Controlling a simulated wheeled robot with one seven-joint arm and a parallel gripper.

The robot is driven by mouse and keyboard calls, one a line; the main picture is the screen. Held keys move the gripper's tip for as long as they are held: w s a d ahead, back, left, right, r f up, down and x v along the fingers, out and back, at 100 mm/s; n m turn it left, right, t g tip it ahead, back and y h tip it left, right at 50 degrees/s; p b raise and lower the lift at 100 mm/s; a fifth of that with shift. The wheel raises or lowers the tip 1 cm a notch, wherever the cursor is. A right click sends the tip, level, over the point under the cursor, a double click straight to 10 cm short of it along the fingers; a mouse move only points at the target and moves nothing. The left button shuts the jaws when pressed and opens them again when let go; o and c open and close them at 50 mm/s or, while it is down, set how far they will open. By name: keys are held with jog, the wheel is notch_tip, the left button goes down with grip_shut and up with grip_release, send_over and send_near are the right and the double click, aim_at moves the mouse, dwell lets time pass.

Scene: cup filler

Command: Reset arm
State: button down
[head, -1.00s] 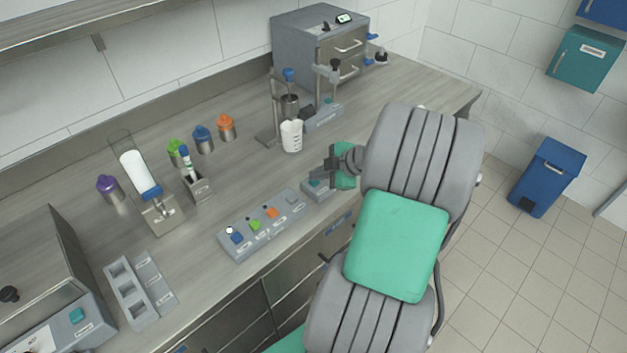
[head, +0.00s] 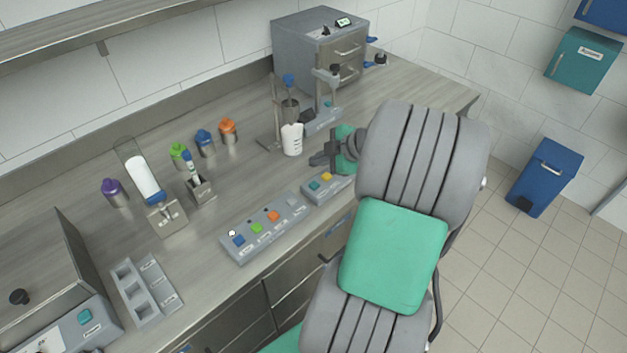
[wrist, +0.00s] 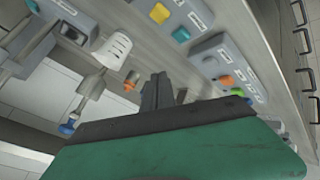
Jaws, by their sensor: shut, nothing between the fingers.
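My gripper (head: 318,160) is shut and empty. In the head view it is above the counter, just behind the small box with teal and yellow buttons (head: 327,184) and to the right of the white beaker (head: 292,140). In the wrist view the closed fingers (wrist: 157,92) point up the picture, apart from the beaker (wrist: 117,47) and the button boxes. My grey and green arm hides part of the counter's right side.
A longer box with coloured buttons (head: 265,228) lies along the counter's front edge. Purple (head: 114,190), green, blue and orange capped containers stand further left. A grey cabinet (head: 318,50) is at the back.

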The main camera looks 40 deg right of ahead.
dwell(0.4)
jog(key=shift+m, duration=1.1)
jog(key=s+f+m, duration=0.1)
jog(key=s+f+m+g, duration=0.1)
jog(key=m, duration=0.1)
jog(key=s+f+m, duration=0.1)
jog(key=m, duration=0.1)
jog(key=shift+d+g, duration=0.15)
jog(key=shift+g, duration=0.15)
jog(key=s+a+f+m+g+h, duration=0.1)
jog(key=s+a+f+m+g, duration=0.15)
jog(key=s+m, duration=0.5)
jog(key=s+a+f+m+g+h, duration=0.15)
jog(key=s+m+g, duration=0.25)
jog(key=s+m, duration=0.4)
jog(key=w+a+r+n+t, duration=0.1)
jog(key=w+a+r+n, duration=0.2)
jog(key=a+r, duration=0.3)
jog(key=w+a+r+n+t, duration=0.2)
jog(key=a+r+n, duration=0.4)
jog(key=a, duration=0.6)
jog(key=shift+w+a+h, duration=0.35)
jog(key=shift+w+a, duration=0.05)
jog(key=shift+w, duration=0.45)
jog(key=shift+n, duration=0.25)
